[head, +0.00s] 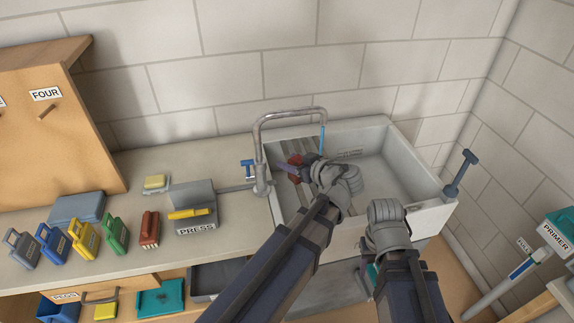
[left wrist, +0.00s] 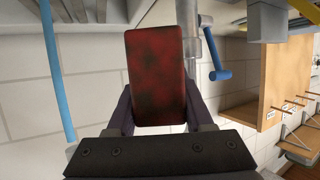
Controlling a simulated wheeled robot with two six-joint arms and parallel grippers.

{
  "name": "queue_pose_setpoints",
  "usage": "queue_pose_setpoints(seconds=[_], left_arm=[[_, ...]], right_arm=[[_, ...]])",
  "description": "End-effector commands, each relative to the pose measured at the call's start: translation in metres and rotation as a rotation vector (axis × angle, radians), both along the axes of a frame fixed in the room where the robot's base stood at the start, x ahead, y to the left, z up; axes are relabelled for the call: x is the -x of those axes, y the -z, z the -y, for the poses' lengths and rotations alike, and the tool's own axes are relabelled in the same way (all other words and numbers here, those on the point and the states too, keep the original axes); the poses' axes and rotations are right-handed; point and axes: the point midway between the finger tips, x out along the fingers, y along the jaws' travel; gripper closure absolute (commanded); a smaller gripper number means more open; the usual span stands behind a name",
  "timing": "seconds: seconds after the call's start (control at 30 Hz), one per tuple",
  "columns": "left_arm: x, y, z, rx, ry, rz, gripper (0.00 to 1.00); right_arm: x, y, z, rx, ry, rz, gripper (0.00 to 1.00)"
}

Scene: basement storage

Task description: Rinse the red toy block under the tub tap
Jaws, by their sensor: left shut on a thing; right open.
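The red toy block (head: 295,160) is over the left part of the white tub (head: 350,232) in the head view. In the left wrist view the block (left wrist: 158,75) is red with dark blotches. My left gripper (head: 304,170) is shut on it, one finger on each side. The tub tap (head: 288,113) arches over the tub, and a thin blue water stream (head: 322,139) falls from its spout. In the left wrist view the stream (left wrist: 57,75) runs left of the block, with a visible gap. My right gripper (head: 375,268) is open by the tub's front; its fingers are partly hidden.
A blue tap lever (head: 248,169) stands left of the tap. The counter left of the tub holds a grey press (head: 196,205), a yellow sponge-like piece (head: 156,182), a red-brown brush-like item (head: 149,230) and several coloured tagged items. A wall bounds the tub's back.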

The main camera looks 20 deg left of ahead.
Motion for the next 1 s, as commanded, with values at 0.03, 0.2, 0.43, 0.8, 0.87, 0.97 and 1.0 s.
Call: queue_pose_setpoints(seconds=[0.03,0.2,0.43,0.8,0.87,0.97,1.0], left_arm=[[-0.007,0.002,0.002,0.0,0.0,0.0,1.0],[-0.023,0.005,0.006,0.0,0.0,0.0,1.0],[-0.044,0.01,0.011,0.0,0.0,0.0,1.0],[-0.077,0.016,0.019,0.0,0.0,0.0,1.0],[-0.083,0.018,0.021,0.0,0.0,0.0,1.0],[-0.092,0.019,0.023,0.0,0.0,0.0,1.0],[-0.095,0.02,0.024,0.0,0.0,0.0,1.0]], right_arm=[[0.0,0.002,0.0,0.0,0.0,0.0,0.49],[0.0,0.005,0.0,0.0,0.0,0.0,0.49],[0.0,0.01,0.0,0.0,0.0,0.0,0.49],[0.0,0.016,0.0,0.0,0.0,0.0,0.49],[0.0,0.018,0.0,0.0,0.0,0.0,0.49],[0.0,0.019,0.0,0.0,0.0,0.0,0.49],[0.0,0.02,0.0,0.0,0.0,0.0,0.49]])
